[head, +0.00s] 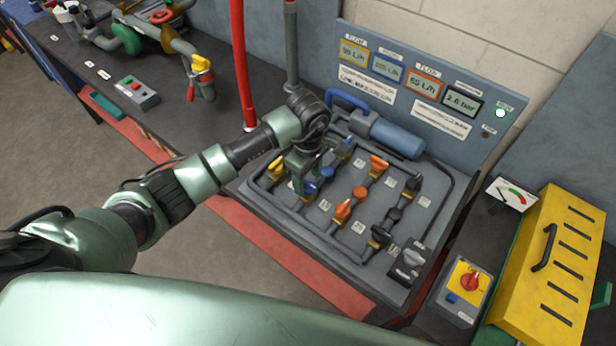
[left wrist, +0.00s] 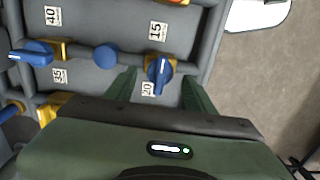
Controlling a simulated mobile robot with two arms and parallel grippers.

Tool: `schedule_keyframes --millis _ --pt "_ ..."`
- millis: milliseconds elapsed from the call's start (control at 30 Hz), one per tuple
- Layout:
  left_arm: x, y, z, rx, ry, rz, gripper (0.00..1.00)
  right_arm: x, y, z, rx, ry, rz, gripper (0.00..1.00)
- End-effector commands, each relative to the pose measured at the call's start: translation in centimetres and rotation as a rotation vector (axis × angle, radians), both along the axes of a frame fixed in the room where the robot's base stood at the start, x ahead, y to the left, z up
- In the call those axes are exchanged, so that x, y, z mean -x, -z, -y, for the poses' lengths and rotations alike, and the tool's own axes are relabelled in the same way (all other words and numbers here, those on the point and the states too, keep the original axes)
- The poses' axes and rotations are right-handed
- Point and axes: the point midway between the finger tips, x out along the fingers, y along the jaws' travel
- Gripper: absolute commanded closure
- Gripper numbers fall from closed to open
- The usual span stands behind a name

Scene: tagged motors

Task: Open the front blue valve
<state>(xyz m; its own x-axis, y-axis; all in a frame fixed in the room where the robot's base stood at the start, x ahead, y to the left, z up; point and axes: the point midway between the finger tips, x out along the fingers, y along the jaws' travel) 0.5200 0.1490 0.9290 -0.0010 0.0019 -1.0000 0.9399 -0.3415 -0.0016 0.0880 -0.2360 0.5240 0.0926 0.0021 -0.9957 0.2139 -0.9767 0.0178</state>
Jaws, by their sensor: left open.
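The front blue valve (left wrist: 158,72) has a blue lever on a brass body. In the left wrist view its lever stands across the pipe, near the labels 15 and 20. In the head view this valve (head: 312,188) is partly covered by my left gripper (head: 304,182). My left gripper (left wrist: 160,92) is open, with one finger on each side of the lever. I see gaps beside the lever and no clear contact. The back blue valve (left wrist: 35,53) has its lever along the pipe; it also shows in the head view (head: 344,149). My right gripper is out of view.
Yellow (head: 277,170), orange (head: 343,211) and black (head: 378,238) valves stand close by on the grey panel (head: 325,235). A blue cylinder (head: 397,138) and a display board (head: 440,85) are behind. A red pipe (head: 241,65) rises behind my left arm.

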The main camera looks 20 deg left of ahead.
Motion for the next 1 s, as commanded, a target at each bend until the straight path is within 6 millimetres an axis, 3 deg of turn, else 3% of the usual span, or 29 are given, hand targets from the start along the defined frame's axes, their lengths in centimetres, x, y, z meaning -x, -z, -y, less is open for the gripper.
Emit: schedule_keyframes --millis 167,400,433,600,633,1000 --pt "0.0 1.2 0.1 0.002 0.000 -0.001 0.46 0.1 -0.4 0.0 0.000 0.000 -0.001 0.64" --pt "0.0 1.4 0.0 0.002 0.000 0.002 0.46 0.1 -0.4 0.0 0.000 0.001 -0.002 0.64" --pt "0.0 1.4 0.0 0.002 0.000 0.002 0.49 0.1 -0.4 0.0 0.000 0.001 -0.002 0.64" --pt "0.0 1.4 0.1 0.002 0.000 0.002 0.96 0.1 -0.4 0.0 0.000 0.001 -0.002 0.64" --pt "0.0 1.4 0.0 0.002 0.000 0.002 1.00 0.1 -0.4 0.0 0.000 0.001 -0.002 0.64" --pt "-0.1 1.6 0.0 0.000 -0.053 0.003 1.00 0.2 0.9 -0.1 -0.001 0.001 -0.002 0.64"
